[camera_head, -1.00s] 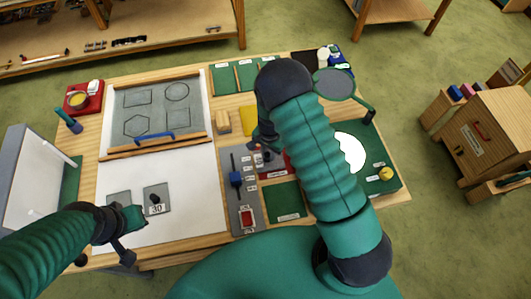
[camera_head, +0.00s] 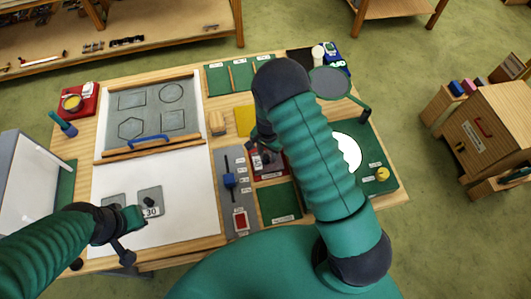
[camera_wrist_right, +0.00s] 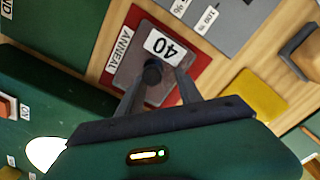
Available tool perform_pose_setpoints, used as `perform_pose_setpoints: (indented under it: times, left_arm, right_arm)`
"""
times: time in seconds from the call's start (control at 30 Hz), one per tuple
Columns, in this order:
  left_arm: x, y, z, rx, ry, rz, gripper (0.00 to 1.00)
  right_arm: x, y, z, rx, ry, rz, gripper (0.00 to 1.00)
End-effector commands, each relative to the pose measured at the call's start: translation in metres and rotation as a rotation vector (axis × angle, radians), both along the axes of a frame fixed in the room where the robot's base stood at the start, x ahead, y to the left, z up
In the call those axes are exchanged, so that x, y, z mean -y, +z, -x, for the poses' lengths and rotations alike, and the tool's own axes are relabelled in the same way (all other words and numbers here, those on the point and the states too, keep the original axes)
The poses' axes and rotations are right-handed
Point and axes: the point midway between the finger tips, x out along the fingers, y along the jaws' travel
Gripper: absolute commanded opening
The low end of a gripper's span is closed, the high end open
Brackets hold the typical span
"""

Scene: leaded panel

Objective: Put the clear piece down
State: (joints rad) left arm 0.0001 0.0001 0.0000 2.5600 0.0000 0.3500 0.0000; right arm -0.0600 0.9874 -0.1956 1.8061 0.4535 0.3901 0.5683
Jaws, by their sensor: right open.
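The clear piece (camera_wrist_right: 165,46) is a see-through greyish plate with a dark knob and a white "40" label. In the right wrist view it lies over the red "ANNEAL" pad (camera_wrist_right: 196,68). My right gripper (camera_wrist_right: 160,80) is open, with a finger on each side of the knob; I cannot tell whether either finger touches it. In the head view the right gripper (camera_head: 262,143) is partly behind my arm, over the red pad (camera_head: 270,170). My left gripper (camera_head: 132,220) is at the lower left, beside a grey plate labelled "30" (camera_head: 150,201); its jaws are unclear.
A framed grey board (camera_head: 150,107) with drawn shapes and a blue handle stands at the back left. A grey strip (camera_head: 229,200) with a blue tool is left of the red pad. A yellow pad (camera_head: 244,121) lies behind it. Green pads are around.

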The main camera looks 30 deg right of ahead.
Motion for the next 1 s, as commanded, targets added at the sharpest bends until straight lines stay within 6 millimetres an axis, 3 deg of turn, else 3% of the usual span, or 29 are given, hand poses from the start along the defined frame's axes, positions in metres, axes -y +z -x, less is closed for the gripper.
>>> perform_pose_setpoints:
  times: [0.23,0.37,0.47,0.7,1.0]
  left_arm:
    - [0.0,0.0,0.0,0.0,0.0,0.0,0.0]
    - [0.0,0.005,0.0,0.0,0.0,0.0,0.0]
    - [0.0,-0.001,0.0,0.0,0.0,0.0,0.0]
    - [0.0,-0.01,0.0,0.0,0.0,0.0,0.0]
    - [0.0,-0.012,0.0,0.0,0.0,0.0,0.0]
  right_arm:
    - [-0.001,0.0,0.0,0.0,0.0,0.006,0.44]
    - [-0.001,0.011,-0.001,0.001,0.001,0.006,0.44]
    - [-0.001,0.03,-0.002,0.007,0.003,0.005,0.44]
    - [-0.001,0.094,-0.001,0.008,0.002,0.005,0.44]
    - [-0.005,0.135,0.008,0.014,0.06,-0.002,0.44]
